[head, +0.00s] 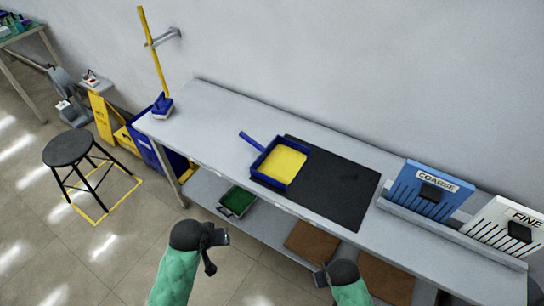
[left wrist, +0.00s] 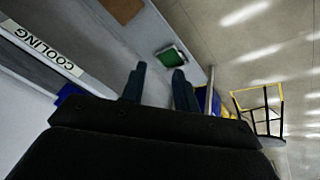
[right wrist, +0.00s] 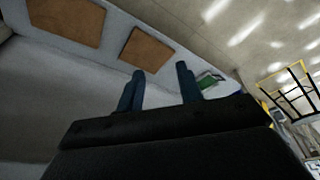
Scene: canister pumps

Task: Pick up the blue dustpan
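The blue dustpan (head: 262,168) lies on the grey bench, its left part beyond the edge of a black mat (head: 345,190). It has a blue rim, a yellow inside and a blue handle (head: 251,141) pointing to the back left. My left gripper (head: 222,238) is in front of the bench, below and left of the dustpan, and apart from it. Its fingers (left wrist: 160,85) stand apart and empty in the left wrist view. My right gripper (head: 318,278) is in front of the bench further right. Its fingers (right wrist: 160,88) are also apart and empty.
A blue broom (head: 162,104) with a yellow pole stands at the bench's left end. A lower shelf holds a green tray (head: 237,202) and brown mats (head: 312,243). A black stool (head: 70,148) stands left.

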